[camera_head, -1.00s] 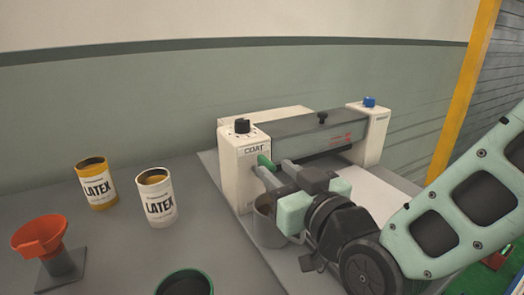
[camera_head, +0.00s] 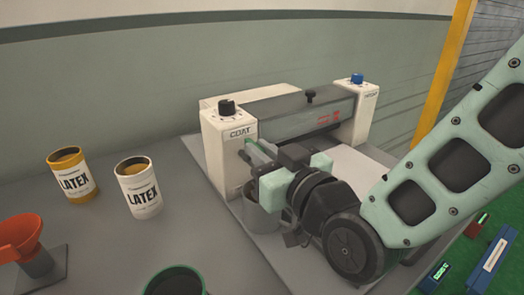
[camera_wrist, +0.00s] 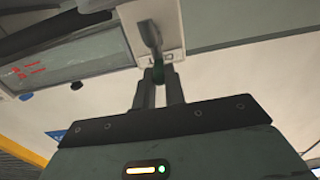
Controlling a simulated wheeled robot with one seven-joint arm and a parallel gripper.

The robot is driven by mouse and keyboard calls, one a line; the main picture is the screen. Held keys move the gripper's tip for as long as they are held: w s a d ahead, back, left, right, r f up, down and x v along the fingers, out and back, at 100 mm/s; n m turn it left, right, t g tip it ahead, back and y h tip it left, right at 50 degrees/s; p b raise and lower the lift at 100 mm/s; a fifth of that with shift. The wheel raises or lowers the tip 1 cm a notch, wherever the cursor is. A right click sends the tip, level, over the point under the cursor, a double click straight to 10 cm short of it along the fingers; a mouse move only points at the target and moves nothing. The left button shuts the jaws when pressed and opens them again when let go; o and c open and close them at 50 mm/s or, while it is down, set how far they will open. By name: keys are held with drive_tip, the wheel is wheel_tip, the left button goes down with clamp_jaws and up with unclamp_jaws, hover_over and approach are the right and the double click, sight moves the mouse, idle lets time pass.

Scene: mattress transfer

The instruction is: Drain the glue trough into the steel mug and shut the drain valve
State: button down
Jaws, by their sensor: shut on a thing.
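The coating machine has a white end housing marked COAT (camera_head: 240,133), and the grey glue trough (camera_head: 300,112) spans toward its other housing. The green drain valve handle (camera_wrist: 158,73) shows in the wrist view at the end of a grey lever. My gripper (camera_head: 258,153) is shut on this handle in front of the COAT housing; its fingers (camera_wrist: 160,88) stand on both sides of the green part. The steel mug (camera_head: 259,217) stands upright on the bench below my gripper, partly hidden by it. The glue level and the mug's inside are not visible.
A yellow LATEX can (camera_head: 72,176) and a white one (camera_head: 138,190) stand left of the machine. An orange funnel (camera_head: 20,240) on a stand is at the left edge, and a green-rimmed container (camera_head: 175,281) at the bottom. Bare bench lies between the cans and the mug.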

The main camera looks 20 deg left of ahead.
sight(251, 139)
drive_tip(key=shift+d, duration=0.1)
drive_tip(key=n+g+y, duration=0.1)
drive_tip(key=g, duration=0.1)
drive_tip(key=w+n+g+y, duration=0.1)
drive_tip(key=n+g, duration=0.1)
drive_tip(key=shift+w+d+y+b, duration=0.2)
drive_tip(key=shift+d+y+b, duration=0.1)
drive_tip(key=shift+d, duration=0.1)
drive_tip(key=shift+w+a+n+g+h+p, duration=0.2)
drive_tip(key=shift+w+n+g+p, duration=0.5)
drive_tip(key=shift+n+g+p, duration=1.6)
drive_tip(key=shift+w+n+g+h+p, duration=0.25)
drive_tip(key=shift+w+n+g, duration=0.45)
drive_tip(key=shift+n+g, duration=1.9)
drive_tip(key=shift+w+a+n+g+h+p, duration=0.2)
drive_tip(key=shift+w+n+g+p, duration=0.75)
drive_tip(key=shift+g, duration=2.95)
drive_tip(key=shift+s+p, duration=0.25)
drive_tip(key=shift+p, duration=0.1)
drive_tip(key=shift+r, duration=0.1)
drive_tip(key=c, duration=1.5)
unclamp_jaws()
drive_tip(key=shift+o, duration=0.2)
